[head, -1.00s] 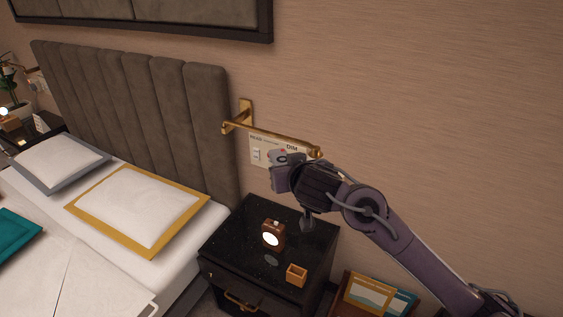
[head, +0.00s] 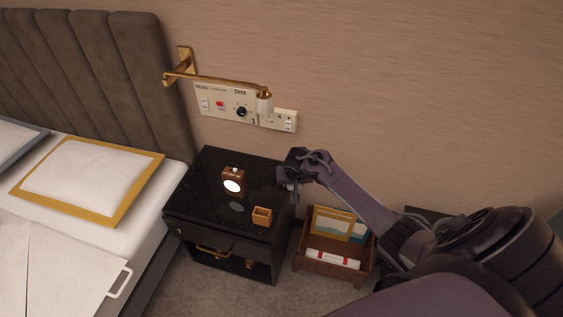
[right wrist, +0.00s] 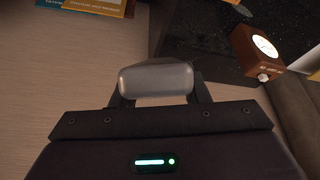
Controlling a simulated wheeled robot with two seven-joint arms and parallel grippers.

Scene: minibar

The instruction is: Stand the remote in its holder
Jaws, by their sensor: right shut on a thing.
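My right gripper (head: 292,184) is just beyond the right edge of the black nightstand (head: 215,240), in front of the wall. In the right wrist view it is shut on a grey, rounded object, seen end-on, which I take to be the remote (right wrist: 155,78). In the head view the remote is hard to make out against the dark gripper. The holder (head: 262,216), a small open wooden box, stands on the nightstand near its front right corner. The gripper is apart from it, to its right and farther back. My left gripper is not in view.
A brown clock (head: 233,182) stands left of the holder; it also shows in the right wrist view (right wrist: 258,50). A brass lamp arm (head: 220,82) juts out over the switch panel (head: 227,104). A wooden magazine box (head: 334,269) stands right of the nightstand. The bed is left.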

